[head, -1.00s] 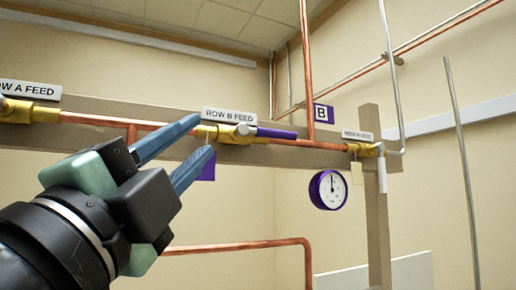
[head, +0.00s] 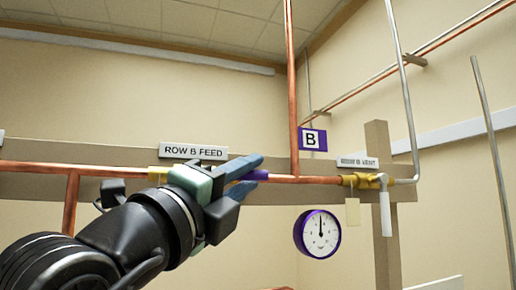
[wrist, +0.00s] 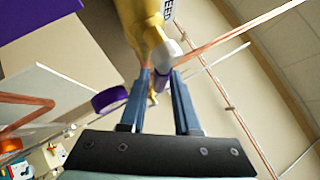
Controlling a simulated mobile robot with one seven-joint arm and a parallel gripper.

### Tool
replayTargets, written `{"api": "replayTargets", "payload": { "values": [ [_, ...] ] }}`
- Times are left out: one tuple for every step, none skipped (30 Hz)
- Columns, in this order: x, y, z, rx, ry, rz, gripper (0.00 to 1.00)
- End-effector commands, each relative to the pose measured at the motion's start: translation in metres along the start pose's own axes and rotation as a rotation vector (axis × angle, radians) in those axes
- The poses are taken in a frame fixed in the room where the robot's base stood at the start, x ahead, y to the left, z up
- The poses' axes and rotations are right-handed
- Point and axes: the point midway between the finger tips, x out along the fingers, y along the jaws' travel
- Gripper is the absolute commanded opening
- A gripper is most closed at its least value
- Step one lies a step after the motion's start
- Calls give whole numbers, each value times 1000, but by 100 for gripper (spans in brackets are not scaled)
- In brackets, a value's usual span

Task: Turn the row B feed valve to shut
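The row B feed valve sits on the copper pipe under the "ROW B FEED" sign (head: 193,152). Its brass body is mostly hidden behind my gripper in the head view, but shows large in the wrist view (wrist: 146,38).
A purple-rimmed gauge (head: 317,233) hangs below the pipe on the right. The row B vent valve (head: 360,180) has a white handle (head: 385,212) hanging down and a pale tag (head: 352,211). A purple "B" sign (head: 313,139) and a vertical copper pipe (head: 292,80) stand near the lever.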

Motion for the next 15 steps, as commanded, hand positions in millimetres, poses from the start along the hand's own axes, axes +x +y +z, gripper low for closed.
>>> {"api": "replayTargets", "payload": {
  "values": [
    [11,-4,2,-1,1,1,31],
    [15,-4,1,-1,1,0,31],
    [20,-4,2,-2,0,0,31],
    [23,-3,2,-2,0,0,31],
    [26,-3,1,-2,1,1,31],
    [29,-2,1,-1,0,1,31],
    [31,-2,1,-1,-1,1,31],
    [32,-1,1,0,-1,0,31],
    [34,-1,1,0,-2,0,31],
    [35,-1,1,1,-2,0,31],
    [35,0,0,1,-2,0,31],
    [36,0,0,1,-1,0,31],
    [36,0,0,1,-1,0,31],
    [36,0,0,1,-1,0,31],
    [36,0,0,1,-1,0,31]
  ]
}}
